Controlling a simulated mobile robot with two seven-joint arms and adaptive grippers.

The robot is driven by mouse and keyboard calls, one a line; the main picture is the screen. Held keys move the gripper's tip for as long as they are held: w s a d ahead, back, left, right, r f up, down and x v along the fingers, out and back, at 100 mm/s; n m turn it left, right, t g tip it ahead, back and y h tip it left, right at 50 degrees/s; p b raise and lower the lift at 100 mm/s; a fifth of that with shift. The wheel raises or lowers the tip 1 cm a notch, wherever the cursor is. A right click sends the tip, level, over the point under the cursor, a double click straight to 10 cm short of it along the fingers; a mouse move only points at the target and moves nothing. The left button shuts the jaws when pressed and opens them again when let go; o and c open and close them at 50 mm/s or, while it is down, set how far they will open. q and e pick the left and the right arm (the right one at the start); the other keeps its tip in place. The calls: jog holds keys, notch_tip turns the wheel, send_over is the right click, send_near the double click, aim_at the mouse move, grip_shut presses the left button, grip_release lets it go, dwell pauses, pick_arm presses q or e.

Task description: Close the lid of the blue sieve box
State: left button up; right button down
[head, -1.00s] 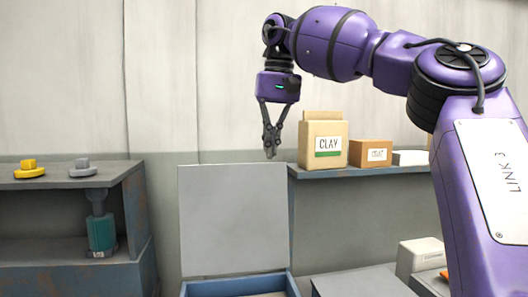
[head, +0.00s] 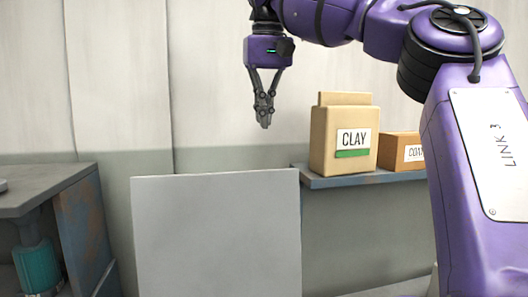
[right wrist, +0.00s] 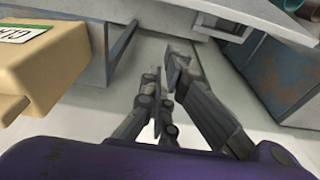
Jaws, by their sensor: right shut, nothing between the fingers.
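The sieve box's lid is a plain light grey panel (head: 217,235), standing upright and open at the bottom centre of the head view. The blue box body is below the head view and hidden. My right gripper (head: 264,124) points down above the lid's top edge in the picture, apart from it; how far it is in depth I cannot tell. Its fingers are together and empty, and they also show in the right wrist view (right wrist: 165,62). My left gripper is not in view.
A clay bag (head: 343,138) and a brown carton (head: 400,151) stand on a wall shelf (head: 340,181) right of the lid. The air above the lid is otherwise clear.

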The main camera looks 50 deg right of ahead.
pick_arm(q)
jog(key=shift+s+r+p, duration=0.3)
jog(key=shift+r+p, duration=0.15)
jog(key=shift+p, duration=0.15)
pick_arm(e)
notch_tip(320, 180, down, 9)
jog(key=s+a, duration=0.1)
jog(key=shift+s+a+r, duration=0.15)
jog(key=shift+s+a, duration=0.15)
jog(key=shift+s, duration=0.05)
